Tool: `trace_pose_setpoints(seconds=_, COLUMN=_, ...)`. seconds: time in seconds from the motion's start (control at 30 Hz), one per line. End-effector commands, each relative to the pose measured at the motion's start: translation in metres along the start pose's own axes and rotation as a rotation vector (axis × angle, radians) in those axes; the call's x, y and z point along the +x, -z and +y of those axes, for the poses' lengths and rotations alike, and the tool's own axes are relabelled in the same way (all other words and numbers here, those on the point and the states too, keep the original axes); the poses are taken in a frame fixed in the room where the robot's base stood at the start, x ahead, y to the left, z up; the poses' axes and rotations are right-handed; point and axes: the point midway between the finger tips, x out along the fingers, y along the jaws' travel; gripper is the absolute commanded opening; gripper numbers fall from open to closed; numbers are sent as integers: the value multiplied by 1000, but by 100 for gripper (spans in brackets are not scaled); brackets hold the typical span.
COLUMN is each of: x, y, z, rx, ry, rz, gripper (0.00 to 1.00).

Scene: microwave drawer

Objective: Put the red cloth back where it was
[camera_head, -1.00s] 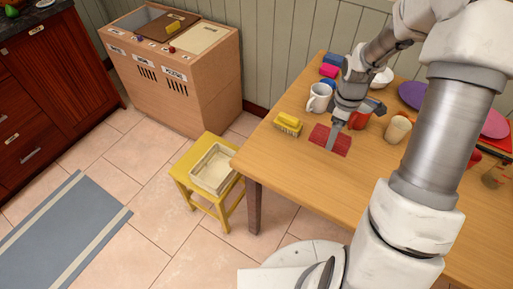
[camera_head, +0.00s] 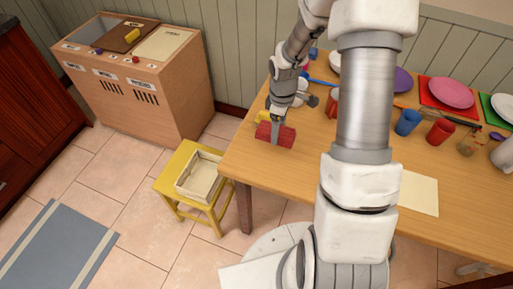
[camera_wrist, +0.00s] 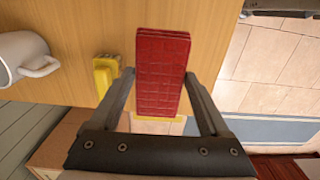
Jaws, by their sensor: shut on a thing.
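The red cloth (camera_head: 287,136) is a stiff-looking dark red rectangle with a grid pattern. My gripper (camera_head: 276,136) is shut on it near the left end of the wooden table (camera_head: 262,172). In the wrist view the cloth (camera_wrist: 161,50) lies between the two fingers of my gripper (camera_wrist: 160,92) and reaches across the table's edge. It appears raised off the tabletop, but the exact height cannot be told. The fingers hide part of it in the head view.
A yellow sponge (camera_wrist: 106,75) and a white mug (camera_wrist: 22,58) are close beside the cloth. A yellow stool (camera_head: 173,183) holding a pale tray (camera_head: 188,190) stands left of the table. A wooden bin cabinet (camera_head: 160,95) stands behind. Plates and cups crowd the table's right side.

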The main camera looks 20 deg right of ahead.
Motion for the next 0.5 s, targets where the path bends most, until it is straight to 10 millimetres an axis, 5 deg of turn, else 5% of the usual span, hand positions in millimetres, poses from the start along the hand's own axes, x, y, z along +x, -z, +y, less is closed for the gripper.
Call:
trace_pose_setpoints(seconds=0.2, x=28, y=38, z=-24, rx=-5, ry=1, rz=-1, gripper=28)
trace_pose_setpoints(seconds=0.5, x=43, y=53, z=-33, rx=1, ry=0, rz=-1, gripper=28)
